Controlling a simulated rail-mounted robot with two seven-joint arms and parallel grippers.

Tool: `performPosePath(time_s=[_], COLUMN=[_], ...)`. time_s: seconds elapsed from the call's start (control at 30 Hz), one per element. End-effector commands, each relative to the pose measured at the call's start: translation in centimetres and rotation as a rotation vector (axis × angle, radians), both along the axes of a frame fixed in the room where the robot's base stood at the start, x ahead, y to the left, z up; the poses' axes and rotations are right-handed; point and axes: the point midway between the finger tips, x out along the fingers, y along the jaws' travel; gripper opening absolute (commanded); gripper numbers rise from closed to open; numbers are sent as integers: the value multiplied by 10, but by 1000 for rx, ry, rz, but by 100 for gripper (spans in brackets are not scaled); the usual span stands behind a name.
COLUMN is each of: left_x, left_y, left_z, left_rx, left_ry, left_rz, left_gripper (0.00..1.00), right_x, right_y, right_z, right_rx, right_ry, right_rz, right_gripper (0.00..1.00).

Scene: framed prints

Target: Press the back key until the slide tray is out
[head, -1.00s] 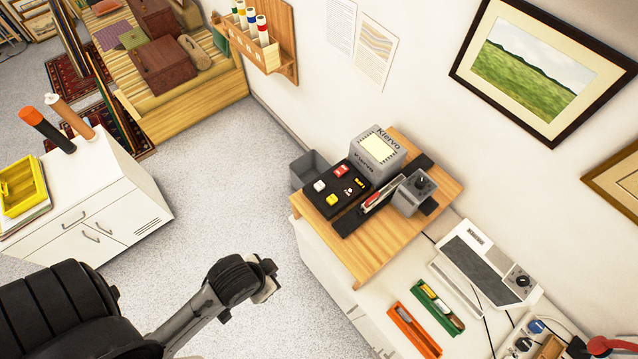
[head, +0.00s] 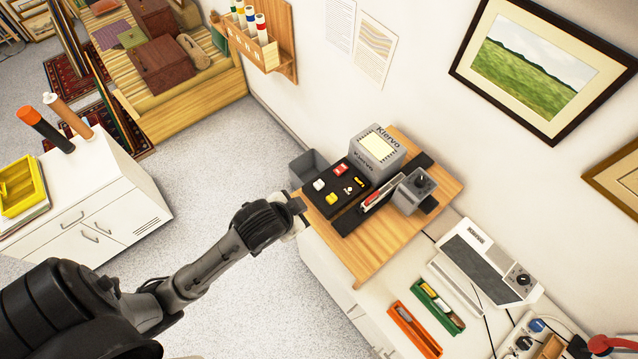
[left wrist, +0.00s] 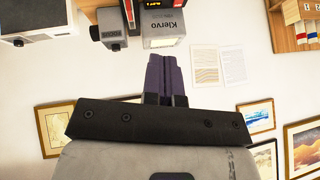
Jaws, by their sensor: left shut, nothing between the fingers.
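A grey Klervo box (head: 362,162) with a lit cream panel stands on a wooden board. In front of it is a black key panel (head: 324,208) with white (head: 319,185), red (head: 340,169) and yellow (head: 331,199) keys and a small lit display; key labels are too small to read. Beside it, a dark strip (head: 350,222) carries a red and white piece (head: 379,194), perhaps the slide tray.
A grey device with a knob (head: 408,196) stands right of the strip. Green (head: 430,296) and orange (head: 405,322) trays and a grey-white machine (head: 478,262) lie on the white counter. The wall is close behind.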

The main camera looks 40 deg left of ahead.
Motion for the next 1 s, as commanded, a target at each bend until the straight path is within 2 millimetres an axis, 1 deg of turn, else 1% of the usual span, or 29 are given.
performPosePath(time_s=[0.03, 0.17, 0.2, 0.3, 0.37, 0.4, 0.47, 0.5, 0.57, 0.6, 0.7, 0.8, 1.0], left_x=[22, 73, 89, 124, 139, 147, 154, 156, 156, 156, 160, 167, 181], left_y=[9, 29, 37, 56, 67, 75, 86, 93, 101, 104, 103, 103, 95], left_z=[5, 3, 0, -14, -27, -36, -55, -70, -95, -109, -130, -136, -124], left_rx=[39, 97, 104, 100, 93, 85, 65, 49, 14, -13, -58, -57, 49], left_ry=[-19, 3, 17, 68, 103, 126, 160, 183, 205, 203, 148, 59, -119], left_rz=[-12, -55, -70, -126, -181, -219, -285, -332, -408, -462, -580, -676, -846], left_gripper=[0, 0, 0, 0, 0, 0, 0, 0, 0, 0, 0, 0, 0], right_x=[0, 0, 0, 0, 0, 1, 1, 1, 1, 1, 1, 1, 1], right_y=[0, 1, 1, 2, 2, 2, 3, 3, 3, 3, 3, 3, 2], right_z=[-1, -3, -4, -5, -5, -5, -5, -5, -5, -5, -5, -5, -5], right_rx=[1, 3, 4, 6, 7, 8, 8, 10, 10, 10, 10, 10, 7], right_ry=[0, -1, 0, 0, -1, -1, -1, -1, -1, -2, -2, -2, -1], right_rz=[-1, -2, -3, -4, -5, -5, -6, -6, -6, -6, -6, -5, -4], right_gripper=[43, 43, 43, 43, 43, 43, 43, 43, 43, 43, 43, 43, 43])
